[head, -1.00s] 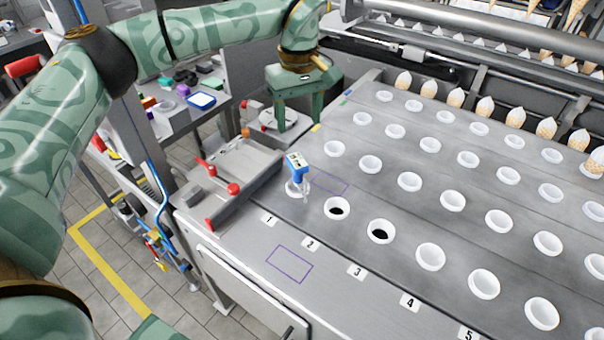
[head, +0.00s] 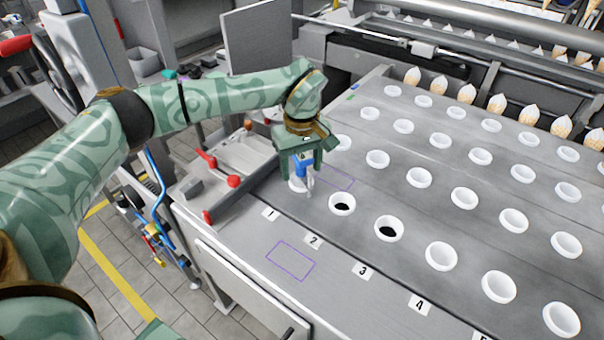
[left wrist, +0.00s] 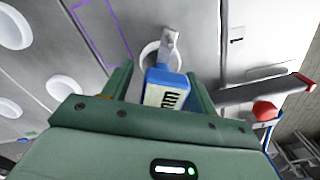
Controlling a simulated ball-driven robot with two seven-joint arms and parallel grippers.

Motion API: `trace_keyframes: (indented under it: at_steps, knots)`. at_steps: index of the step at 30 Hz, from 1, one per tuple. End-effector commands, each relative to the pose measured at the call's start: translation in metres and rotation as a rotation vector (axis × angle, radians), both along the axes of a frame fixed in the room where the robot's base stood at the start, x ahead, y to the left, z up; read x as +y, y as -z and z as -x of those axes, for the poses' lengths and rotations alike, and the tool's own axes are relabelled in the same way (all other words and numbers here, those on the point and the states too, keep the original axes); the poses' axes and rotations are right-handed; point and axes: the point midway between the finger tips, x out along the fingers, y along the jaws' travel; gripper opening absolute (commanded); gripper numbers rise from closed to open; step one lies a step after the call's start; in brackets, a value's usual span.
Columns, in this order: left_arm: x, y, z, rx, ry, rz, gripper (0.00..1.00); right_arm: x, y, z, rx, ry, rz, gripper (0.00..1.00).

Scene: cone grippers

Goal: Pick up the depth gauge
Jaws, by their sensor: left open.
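The depth gauge (head: 304,170) has a blue body with a pale display face and a grey lower end. It stands at the white-ringed hole (head: 294,186) in the row near label 1. My left gripper (head: 298,160) is directly over it, pointing down, and hides its upper part in the head view. In the left wrist view the gauge (left wrist: 164,88) lies between the two spread green fingers (left wrist: 159,78). The fingers are open, and I cannot tell whether either touches it. My right gripper is not in view.
A metal plate with red-handled clamps (head: 222,172) sits just left of the gauge. Rows of white cups (head: 441,254) fill the deck to the right. A purple outlined rectangle (head: 290,261) on the front ledge is empty. Cones (head: 497,104) line the back.

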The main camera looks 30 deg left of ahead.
Motion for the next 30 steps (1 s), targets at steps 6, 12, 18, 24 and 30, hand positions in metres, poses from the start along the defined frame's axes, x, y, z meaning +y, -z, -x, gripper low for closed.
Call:
trace_keyframes:
  at_steps: [6, 12, 18, 24, 30]
  knots:
    - [0.000, -0.001, 0.000, 0.000, 0.000, 0.000, 0.39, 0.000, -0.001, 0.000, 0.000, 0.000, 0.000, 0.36]
    - [0.000, -0.001, 0.000, -0.001, 0.000, 0.001, 0.00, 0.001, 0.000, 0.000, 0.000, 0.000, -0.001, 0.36]
    - [0.000, -0.002, 0.000, -0.001, 0.000, 0.000, 0.00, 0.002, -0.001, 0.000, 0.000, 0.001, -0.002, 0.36]
    - [0.000, -0.014, 0.000, -0.003, 0.000, 0.000, 0.00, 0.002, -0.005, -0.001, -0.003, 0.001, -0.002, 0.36]
    - [0.000, -0.039, 0.001, -0.005, 0.001, 0.000, 0.00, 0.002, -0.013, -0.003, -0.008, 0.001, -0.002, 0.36]
